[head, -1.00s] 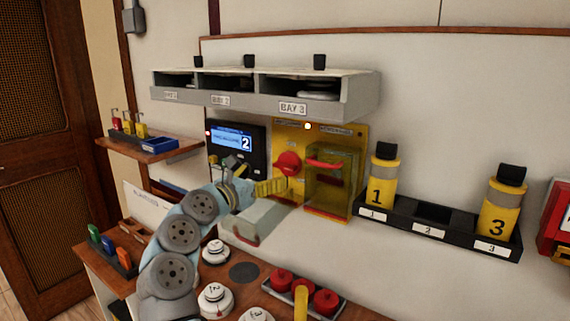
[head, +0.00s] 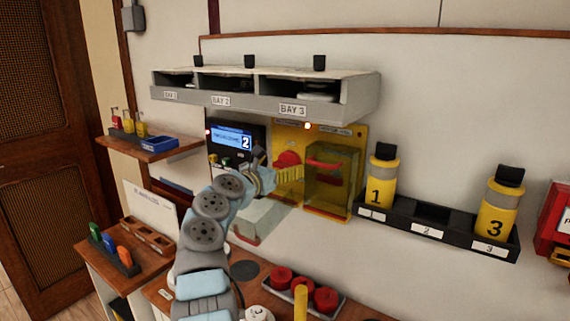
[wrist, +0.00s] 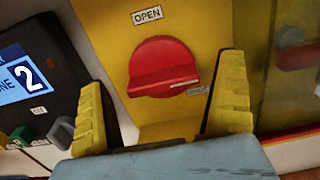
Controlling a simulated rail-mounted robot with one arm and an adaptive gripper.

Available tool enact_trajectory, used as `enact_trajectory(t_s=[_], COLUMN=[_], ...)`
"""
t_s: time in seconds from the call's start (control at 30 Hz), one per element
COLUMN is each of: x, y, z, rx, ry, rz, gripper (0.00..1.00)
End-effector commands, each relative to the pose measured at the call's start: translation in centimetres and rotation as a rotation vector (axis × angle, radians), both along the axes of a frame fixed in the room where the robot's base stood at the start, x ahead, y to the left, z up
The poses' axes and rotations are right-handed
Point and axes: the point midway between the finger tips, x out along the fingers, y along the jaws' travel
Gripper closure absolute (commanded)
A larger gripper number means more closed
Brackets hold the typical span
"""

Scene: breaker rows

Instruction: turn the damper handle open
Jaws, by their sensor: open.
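The red damper handle (wrist: 162,68) is a round knob on a yellow panel (head: 293,136). In the wrist view an OPEN label (wrist: 147,15) is above it, and its white-marked grip points to the right, toward a second, partly hidden label (wrist: 198,90). My gripper (wrist: 165,95) is open, with one yellow finger on each side of the knob's lower part. I cannot tell whether either finger touches it.
A clear box (head: 333,180) with a red bar stands right of the knob. A black display (head: 236,142) reading 2 is on the left. The bay shelf (head: 262,104) overhangs above. A bottle rack (head: 438,229) is at the right.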

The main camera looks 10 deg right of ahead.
Motion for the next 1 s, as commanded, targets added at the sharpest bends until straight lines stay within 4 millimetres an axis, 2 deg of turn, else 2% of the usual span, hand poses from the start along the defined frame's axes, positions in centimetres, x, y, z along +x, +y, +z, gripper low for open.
enact_trajectory(t_s=[0.33, 0.73, 0.93, 0.97, 1.0], x=[0.74, 0.85, 0.85, 0.85, 0.85], y=[-1.01, -1.08, -1.07, -1.06, -1.06], z=[-0.05, -0.11, -0.11, -0.1, -0.08], rx=[0.002, 0.002, 0.002, 0.002, 0.002], ry=[0.002, 0.002, 0.002, 0.002, 0.002], rz=[0.0, 0.001, 0.001, 0.001, 0.001], gripper=[0.0, 0.0, 0.57, 0.63, 0.63])
